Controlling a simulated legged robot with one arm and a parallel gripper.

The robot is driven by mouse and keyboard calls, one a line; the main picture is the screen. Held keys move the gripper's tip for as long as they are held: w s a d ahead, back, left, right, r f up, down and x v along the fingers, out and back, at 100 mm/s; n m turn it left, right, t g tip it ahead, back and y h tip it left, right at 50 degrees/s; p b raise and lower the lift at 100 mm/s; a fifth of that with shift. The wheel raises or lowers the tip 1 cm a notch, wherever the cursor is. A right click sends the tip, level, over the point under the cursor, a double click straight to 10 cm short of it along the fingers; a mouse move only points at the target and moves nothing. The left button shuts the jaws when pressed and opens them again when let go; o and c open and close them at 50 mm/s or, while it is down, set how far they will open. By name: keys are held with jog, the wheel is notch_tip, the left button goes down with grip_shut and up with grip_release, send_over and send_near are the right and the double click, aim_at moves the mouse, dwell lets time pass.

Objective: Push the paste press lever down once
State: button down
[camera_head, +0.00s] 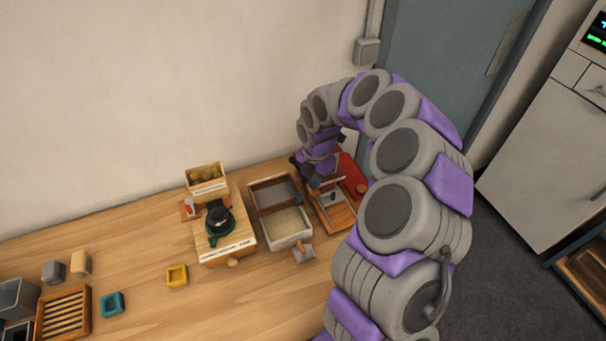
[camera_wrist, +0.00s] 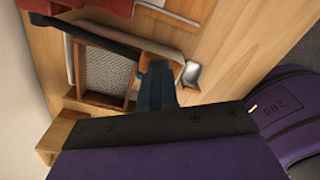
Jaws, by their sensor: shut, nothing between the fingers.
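The paste press seems to be the wooden-based device (camera_head: 343,216) at the right of the table, under my arm, with a pale metal bar across it. In the wrist view a pale metal bar (camera_wrist: 125,36), which looks like the lever, runs across the wooden base beside a dark bar. My gripper (camera_wrist: 160,68) is shut and empty, its dark fingertips close to the bar; I cannot tell whether they touch. In the head view my gripper (camera_head: 312,180) is over the press's left side, and my arm hides part of the press.
A red object (camera_head: 353,172) lies behind the press. Left of it are a two-part bin (camera_head: 272,242) and a wooden stand (camera_head: 243,240) with a dark green-and-black device. A scoop (camera_head: 304,254) lies in front. The front middle of the table is mostly clear.

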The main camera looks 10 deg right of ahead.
jog(key=shift+d+f, duration=0.3)
jog(key=shift+d, duration=0.1)
jog(key=shift+s+a+f, duration=0.1)
jog(key=shift+a+f, duration=0.3)
jog(key=shift+f, duration=0.35)
jog(key=shift+s+d+f, duration=0.1)
jog(key=shift+d+f, duration=0.05)
jog(key=shift+f, duration=0.35)
jog(key=shift+s+d+f, duration=0.1)
jog(key=shift+d+f, duration=0.05)
jog(key=shift+f, duration=0.35)
jog(key=shift+w, duration=0.1)
jog(key=shift+a+f, duration=0.1)
jog(key=shift+f, duration=0.05)
